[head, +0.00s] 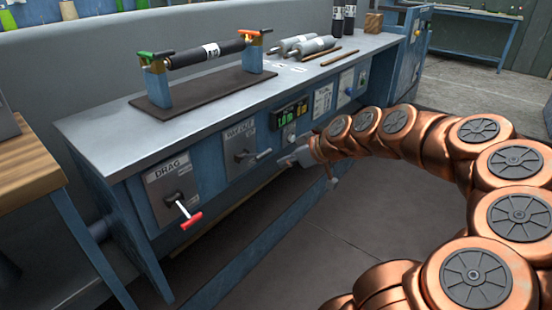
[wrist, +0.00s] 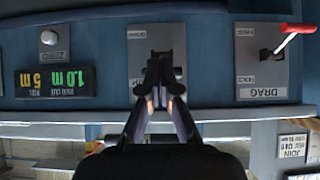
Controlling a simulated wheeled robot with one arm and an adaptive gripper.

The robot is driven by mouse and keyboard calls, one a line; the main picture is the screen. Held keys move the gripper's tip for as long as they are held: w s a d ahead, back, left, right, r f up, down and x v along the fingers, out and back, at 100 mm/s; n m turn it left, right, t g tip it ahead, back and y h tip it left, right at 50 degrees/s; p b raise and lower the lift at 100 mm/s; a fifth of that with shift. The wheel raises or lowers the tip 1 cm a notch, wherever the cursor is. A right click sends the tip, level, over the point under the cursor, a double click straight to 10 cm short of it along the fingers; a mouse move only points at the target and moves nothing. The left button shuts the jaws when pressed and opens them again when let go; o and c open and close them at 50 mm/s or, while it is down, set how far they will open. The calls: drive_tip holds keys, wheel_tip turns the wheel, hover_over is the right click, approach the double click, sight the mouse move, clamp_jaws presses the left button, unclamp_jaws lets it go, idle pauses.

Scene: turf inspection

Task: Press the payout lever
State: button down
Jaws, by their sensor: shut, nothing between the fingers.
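The payout lever (head: 254,156) is a small dark lever on a grey plate (head: 239,138) in the blue front panel under the bench top. In the wrist view, which is upside down, that plate (wrist: 140,50) lies straight behind my fingers, which hide most of the lever. My gripper (head: 283,162) is at the end of the copper arm, just right of the lever in the head view. In the wrist view my gripper (wrist: 160,65) has its fingertips together with nothing held. I cannot tell whether they touch the lever.
A DRAG lever with a red handle (head: 190,220) sticks out left of the payout plate. A lit green display (head: 289,114) is to its right. The bench top (head: 115,125) holds a black roller (head: 205,55) on a stand and grey cylinders (head: 305,46). Floor in front is clear.

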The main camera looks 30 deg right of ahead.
drive_tip(key=shift+s+d+r, duration=0.2)
drive_tip(key=shift+s, duration=0.35)
drive_tip(key=shift+s+d+r, duration=0.15)
drive_tip(key=shift+s+r, duration=0.05)
drive_tip(key=shift+s, duration=0.35)
drive_tip(key=s+a+r+g+p, duration=0.3)
drive_tip(key=s+a+r+p, duration=0.2)
drive_tip(key=a+r+p, duration=0.35)
drive_tip(key=s+a+r+g+p, duration=0.35)
drive_tip(key=a+r+p, duration=0.25)
drive_tip(key=a+p, duration=0.4)
drive_tip(key=s+a+r+m+g+h+p, duration=0.1)
drive_tip(key=s+a+r+g+p, duration=0.1)
drive_tip(key=s+r+p, duration=0.4)
drive_tip(key=s+a+r+m+g+h+p, duration=0.2)
drive_tip(key=s+a+r+g+p, duration=0.1)
drive_tip(key=s+r+p, duration=0.4)
drive_tip(key=shift+s+r+p, duration=0.25)
drive_tip(key=shift+s+p, duration=1.25)
drive_tip(key=shift+s, duration=2.05)
